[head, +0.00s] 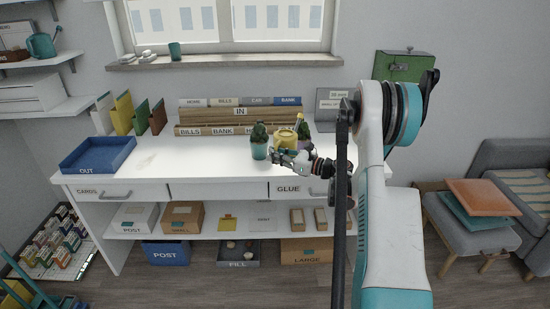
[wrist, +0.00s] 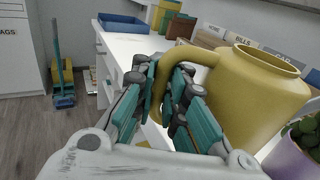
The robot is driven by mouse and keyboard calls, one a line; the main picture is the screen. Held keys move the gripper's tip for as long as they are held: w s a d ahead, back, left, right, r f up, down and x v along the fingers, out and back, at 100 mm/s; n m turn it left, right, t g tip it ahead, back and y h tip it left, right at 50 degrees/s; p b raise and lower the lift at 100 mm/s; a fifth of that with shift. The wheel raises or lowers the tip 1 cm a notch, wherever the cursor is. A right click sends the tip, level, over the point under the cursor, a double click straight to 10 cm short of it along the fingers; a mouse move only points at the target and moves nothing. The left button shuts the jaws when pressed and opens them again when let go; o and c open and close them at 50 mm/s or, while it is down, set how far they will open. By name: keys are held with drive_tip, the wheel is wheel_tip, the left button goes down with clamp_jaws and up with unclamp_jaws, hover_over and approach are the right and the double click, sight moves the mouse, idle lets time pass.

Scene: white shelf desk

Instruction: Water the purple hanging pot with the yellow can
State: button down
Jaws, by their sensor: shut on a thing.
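The yellow can (head: 286,138) is at the right part of the white desk, between two potted plants. In the wrist view the yellow can (wrist: 258,95) fills the right side, roughly upright with its open top up. My gripper (wrist: 168,95) is shut on its curved handle; in the head view my gripper (head: 278,155) is in front of the can. The purple pot (wrist: 290,162) with a green plant is at the lower right of the wrist view, close beside the can. In the head view it is mostly hidden behind the can and gripper. Whether the can touches the desk is unclear.
A teal pot (head: 259,150) with a cactus stands just left of the can. Box files (head: 240,115) line the desk's back. A blue OUT tray (head: 98,154) is at the left; the desk middle is clear. A teal watering can (head: 42,45) sits on a wall shelf.

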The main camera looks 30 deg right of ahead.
drive_tip(key=shift+h, duration=0.3)
drive_tip(key=shift+r+m, duration=0.3)
drive_tip(key=shift+m, duration=0.1)
drive_tip(key=shift+s+a+r+m+p, duration=0.15)
drive_tip(key=shift+r+m+p, duration=0.2)
drive_tip(key=shift+r+m, duration=0.45)
drive_tip(key=shift+a+r+m+p, duration=0.1)
drive_tip(key=shift+r+m+p, duration=0.25)
drive_tip(key=shift+r+m, duration=0.4)
drive_tip(key=shift+r, duration=0.1)
drive_tip(key=shift+d+r+m, duration=0.15)
drive_tip(key=shift+r+m, duration=0.5)
drive_tip(key=shift+r, duration=0.05)
idle(3.1)
drive_tip(key=shift+d+r, duration=0.1)
drive_tip(key=shift+r, duration=0.15)
